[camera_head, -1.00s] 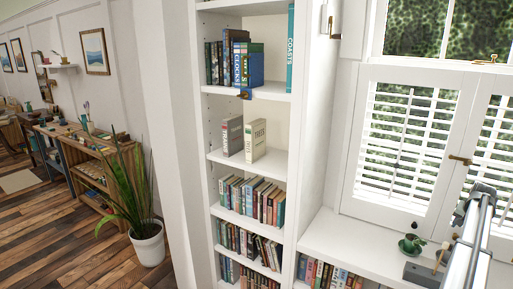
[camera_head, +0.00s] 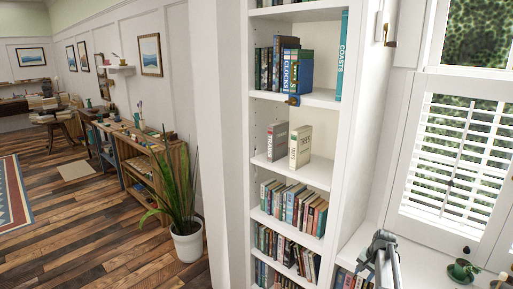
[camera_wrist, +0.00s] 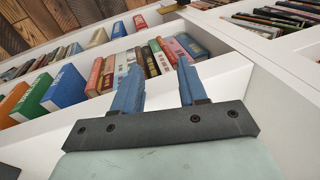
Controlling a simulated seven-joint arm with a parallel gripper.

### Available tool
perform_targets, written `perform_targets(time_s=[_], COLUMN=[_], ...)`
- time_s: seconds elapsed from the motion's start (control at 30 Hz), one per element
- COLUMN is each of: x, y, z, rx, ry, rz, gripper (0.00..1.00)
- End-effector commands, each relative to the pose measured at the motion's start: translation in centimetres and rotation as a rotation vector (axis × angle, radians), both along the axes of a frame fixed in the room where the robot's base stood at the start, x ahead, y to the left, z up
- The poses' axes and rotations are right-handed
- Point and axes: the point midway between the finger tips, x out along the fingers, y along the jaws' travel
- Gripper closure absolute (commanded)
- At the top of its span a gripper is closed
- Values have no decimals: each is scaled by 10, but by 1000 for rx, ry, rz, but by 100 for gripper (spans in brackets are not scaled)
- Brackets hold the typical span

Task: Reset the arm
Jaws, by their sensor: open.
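My gripper (camera_wrist: 158,72) shows in the wrist view with its two blue fingers spread apart and nothing between them. Beyond the fingertips is a shelf with a row of books (camera_wrist: 150,60); the gap between fingers and books is hard to judge. In the head view part of my arm (camera_head: 383,258) rises at the lower right, in front of the window ledge. I cannot make out the fingers there.
A tall white bookshelf (camera_head: 345,150) with several shelves of books stands in the middle of the head view.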

Motion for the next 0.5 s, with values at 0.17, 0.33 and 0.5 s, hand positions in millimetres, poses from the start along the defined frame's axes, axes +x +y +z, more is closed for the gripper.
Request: perform_targets(time_s=[0.17,0.33,0.5], x=[-37,-78,-125], y=[53,100,143], z=[-62,-115,-162], rx=[10,20,26], ry=[80,157,235], rz=[90,180,275], gripper=[58,58,58])
